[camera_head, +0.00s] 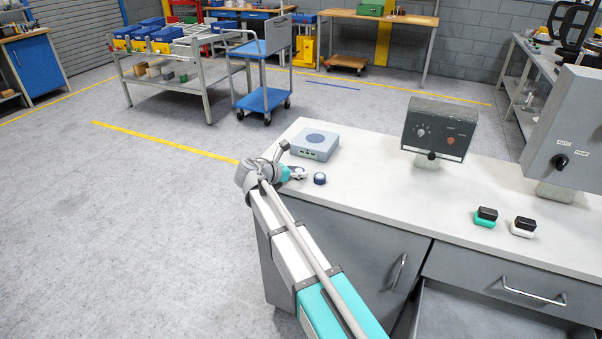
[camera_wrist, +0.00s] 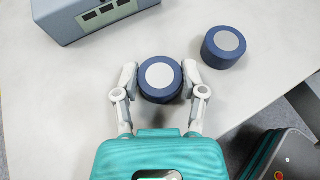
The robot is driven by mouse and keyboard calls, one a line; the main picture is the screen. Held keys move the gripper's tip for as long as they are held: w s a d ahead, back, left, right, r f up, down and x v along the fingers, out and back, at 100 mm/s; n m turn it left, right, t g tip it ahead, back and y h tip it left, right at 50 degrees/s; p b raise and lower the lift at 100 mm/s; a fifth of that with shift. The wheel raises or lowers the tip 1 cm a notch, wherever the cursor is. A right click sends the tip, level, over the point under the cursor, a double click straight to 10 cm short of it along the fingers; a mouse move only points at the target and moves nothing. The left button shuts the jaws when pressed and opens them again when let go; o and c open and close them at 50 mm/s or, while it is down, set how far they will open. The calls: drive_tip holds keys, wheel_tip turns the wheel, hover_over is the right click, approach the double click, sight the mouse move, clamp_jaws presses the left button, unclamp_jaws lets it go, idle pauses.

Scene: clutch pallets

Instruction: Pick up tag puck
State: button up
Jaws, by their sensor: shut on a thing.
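My gripper (camera_wrist: 159,72) is shut on a tag puck (camera_wrist: 160,85), a dark blue disc with a light grey round top. One finger is on each side of the puck in the wrist view. I cannot tell whether it is clear of the counter. A second, similar puck (camera_wrist: 223,47) stands to the right of my gripper, apart from it. In the head view my gripper (camera_head: 299,173) is low over the counter's left end, with the second puck (camera_head: 320,178) just to its right. The held puck is hard to make out there.
A grey-blue box (camera_head: 315,144) stands on the counter (camera_head: 375,185) behind my gripper; it also shows in the wrist view (camera_wrist: 90,14). A control box (camera_head: 437,128), a grey cabinet (camera_head: 572,125) and green (camera_head: 486,217) and white (camera_head: 523,227) switches lie further right. The counter's left edge is close.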

drive_tip(key=shift+r, duration=0.15)
wheel_tip(320, 180, up, 2)
drive_tip(key=shift+r+p, duration=0.1)
drive_tip(key=shift+p, duration=1.05)
drive_tip(key=s+r+p, duration=1)
drive_tip(key=s, duration=0.4)
drive_tip(key=shift+a+r+p, duration=0.25)
drive_tip(key=shift+a+p, duration=0.05)
drive_tip(key=shift+a, duration=0.05)
drive_tip(key=shift+w, duration=0.1)
